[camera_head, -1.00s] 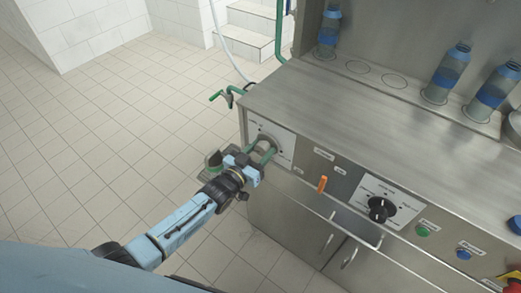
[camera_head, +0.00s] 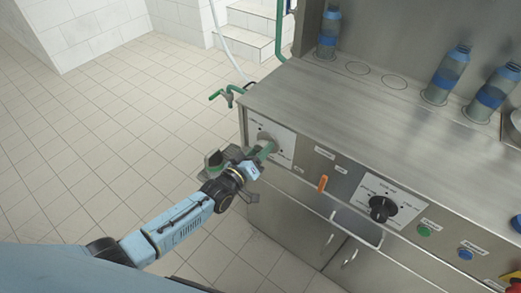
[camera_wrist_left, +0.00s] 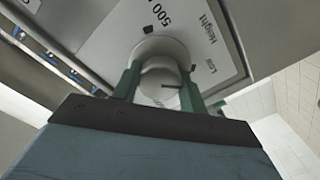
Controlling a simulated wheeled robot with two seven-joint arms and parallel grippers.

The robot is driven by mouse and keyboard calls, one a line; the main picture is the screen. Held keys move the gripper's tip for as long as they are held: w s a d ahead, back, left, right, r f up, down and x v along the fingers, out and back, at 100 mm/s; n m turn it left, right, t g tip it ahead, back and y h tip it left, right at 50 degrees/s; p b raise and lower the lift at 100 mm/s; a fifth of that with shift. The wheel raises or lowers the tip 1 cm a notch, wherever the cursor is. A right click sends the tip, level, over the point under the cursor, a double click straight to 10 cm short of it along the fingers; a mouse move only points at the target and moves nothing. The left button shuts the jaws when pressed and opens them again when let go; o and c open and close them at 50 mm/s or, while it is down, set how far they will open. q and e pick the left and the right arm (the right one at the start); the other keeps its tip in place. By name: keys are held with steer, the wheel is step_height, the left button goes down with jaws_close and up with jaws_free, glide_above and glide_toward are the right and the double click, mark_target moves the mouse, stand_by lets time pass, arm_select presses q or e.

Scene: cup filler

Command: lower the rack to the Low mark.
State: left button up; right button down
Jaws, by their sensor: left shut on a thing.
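The round height knob (camera_wrist_left: 163,72) sits on a white dial plate (camera_head: 284,152) at the left end of the steel machine's front. My left gripper (camera_head: 265,149) is shut on the knob, with a green finger on each side of it in the left wrist view. The plate there reads "Height", "500" and "Low" (camera_wrist_left: 204,67). A dark line on the knob points right, toward the Low side; I cannot tell whether it meets the mark exactly. I cannot make out the rack for certain. My right gripper is not in view.
Right of the dial are an orange lever (camera_head: 323,183), a black knob (camera_head: 382,208), a green button (camera_head: 424,229) and a blue button (camera_head: 465,254). Blue-banded bottles (camera_head: 447,74) stand at the back. A green-handled valve (camera_head: 226,96) juts out left. The tiled floor at left is clear.

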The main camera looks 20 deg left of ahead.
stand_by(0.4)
arm_select(q)
steer(key=o, duration=1)
steer(key=shift+c, duration=0.2)
steer(key=shift+s, duration=0.1)
steer(key=p+v, duration=0.1)
steer(key=v, duration=1.2)
steer(key=shift+s, duration=0.1)
